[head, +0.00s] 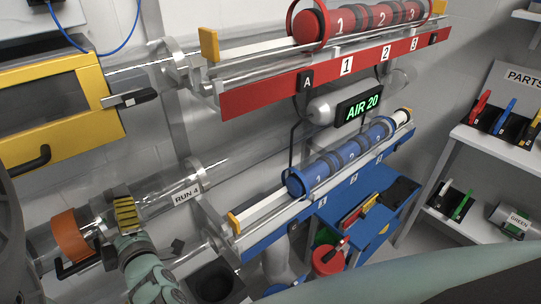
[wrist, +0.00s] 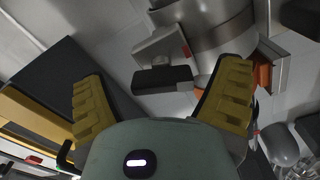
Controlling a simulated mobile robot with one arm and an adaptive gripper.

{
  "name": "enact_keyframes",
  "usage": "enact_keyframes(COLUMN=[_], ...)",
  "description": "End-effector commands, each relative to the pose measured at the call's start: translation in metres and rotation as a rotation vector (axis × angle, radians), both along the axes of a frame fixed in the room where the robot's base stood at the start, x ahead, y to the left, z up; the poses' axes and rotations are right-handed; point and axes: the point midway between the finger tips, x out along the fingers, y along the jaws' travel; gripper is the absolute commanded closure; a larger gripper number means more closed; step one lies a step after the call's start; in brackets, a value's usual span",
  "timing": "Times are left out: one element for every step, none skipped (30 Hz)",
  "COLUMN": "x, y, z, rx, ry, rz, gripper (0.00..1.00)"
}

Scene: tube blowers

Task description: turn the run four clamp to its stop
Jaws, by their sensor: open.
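The run four tube is a clear pipe (head: 165,190) with a "RUN 4" label (head: 187,195) in the head view. An orange collar (head: 70,235) with a black handle below it sits around its lower left part. My gripper (head: 126,212) is beside the collar, to its right, its yellow ribbed finger against the pipe in the picture; contact cannot be told. In the wrist view my gripper (wrist: 160,98) is open, with fingers wide apart. A dark block (wrist: 162,79) on a grey bracket shows between and beyond them, beside a metal band (wrist: 215,28). A red mark is near the bracket.
A yellow-framed box (head: 60,100) with a black handle is above left. The red rail (head: 270,95) and blue rail (head: 265,235) carry numbered canisters. An "AIR 20" display (head: 358,107) hangs between them. A parts shelf (head: 500,150) stands at right.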

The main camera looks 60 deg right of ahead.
Motion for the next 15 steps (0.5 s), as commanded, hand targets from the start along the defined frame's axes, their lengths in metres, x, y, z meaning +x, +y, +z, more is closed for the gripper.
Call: enact_keyframes(x=[-0.0002, -0.0002, -0.0002, -0.0002, -0.0002, -0.0002, -0.0002, -0.0002, -0.0002, -0.0002, -0.0001, -0.0001, -0.0001, -0.0001, -0.0001], y=[0.0005, 0.0005, 0.0006, 0.0007, 0.0007, 0.0007, 0.0007, 0.0007, 0.0007, 0.0007, 0.0006, 0.0006, 0.0006, 0.0006, 0.0006], z=[-0.0001, -0.0001, -0.0003, -0.0004, -0.0004, -0.0004, -0.0004, -0.0004, -0.0004, -0.0004, -0.0003, -0.0003, -0.0003, -0.0003, -0.0003], rx=[0.0, 0.0, 0.0, 0.0, 0.0, 0.0, 0.0, 0.0, 0.0, 0.0, 0.0, 0.0, 0.0, 0.0, 0.0], ry=[0.001, 0.001, 0.001, 0.001, 0.001, 0.001, 0.001, 0.001, 0.001, 0.0, 0.0, 0.0, 0.0, 0.0, 0.0], rz=[0.0, 0.0, 0.0, 0.0, 0.0, 0.001, 0.0, 0.0, 0.0, 0.001, 0.001, 0.001, 0.001, 0.001, 0.001], gripper=[0.11, 0.11, 0.11, 0.11, 0.11, 0.11, 0.11, 0.11, 0.09, 0.12, 0.16, 0.2, 0.23, 0.26, 0.3])
